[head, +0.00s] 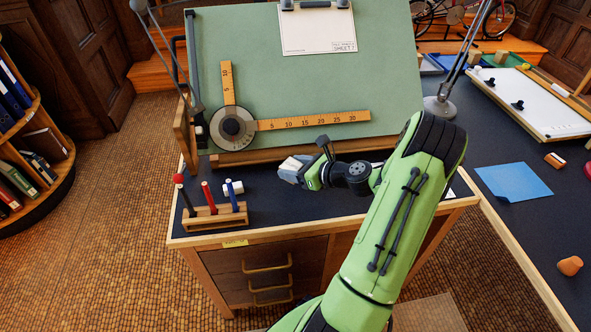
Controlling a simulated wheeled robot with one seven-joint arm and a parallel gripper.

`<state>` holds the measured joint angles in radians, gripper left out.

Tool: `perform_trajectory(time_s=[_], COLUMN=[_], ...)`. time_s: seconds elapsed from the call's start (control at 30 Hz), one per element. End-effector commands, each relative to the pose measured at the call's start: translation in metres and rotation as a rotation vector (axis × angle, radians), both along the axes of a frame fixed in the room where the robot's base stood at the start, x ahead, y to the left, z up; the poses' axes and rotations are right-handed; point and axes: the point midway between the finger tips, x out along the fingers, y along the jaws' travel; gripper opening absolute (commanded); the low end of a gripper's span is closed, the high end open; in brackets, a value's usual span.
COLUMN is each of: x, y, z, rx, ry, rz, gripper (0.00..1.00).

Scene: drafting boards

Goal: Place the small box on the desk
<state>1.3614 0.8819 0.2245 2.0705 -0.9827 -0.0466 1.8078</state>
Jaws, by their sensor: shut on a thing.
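My gripper (289,170) is above the front part of the dark desk top (300,208), in front of the tilted green drafting board. It points left and is shut on a small whitish box (291,164), which shows only partly between the fingers. The box appears to be held clear of the desk, though the exact gap is hard to judge. The fingers and wrist hide the rest of it.
The green board (300,90) carries a drafting arm with rulers (310,120). Bare desk lies right of the rack.

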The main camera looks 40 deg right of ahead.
Motion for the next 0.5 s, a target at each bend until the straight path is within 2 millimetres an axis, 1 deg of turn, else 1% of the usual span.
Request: perform_trajectory(time_s=[0.03, 0.07, 0.23, 0.3, 0.5], x=[0.001, 0.001, 0.001, 0.001, 0.001], y=[0.0, 0.001, 0.001, 0.001, 0.001], z=[-0.008, -0.011, -0.042, -0.045, -0.043], rx=[0.001, 0.001, 0.002, -0.002, -0.002], ry=[-0.001, -0.001, -0.001, -0.002, -0.001], rz=[0.001, 0.001, 0.001, 0.002, 0.002], gripper=[0.27, 0.27, 0.27, 0.27, 0.27])
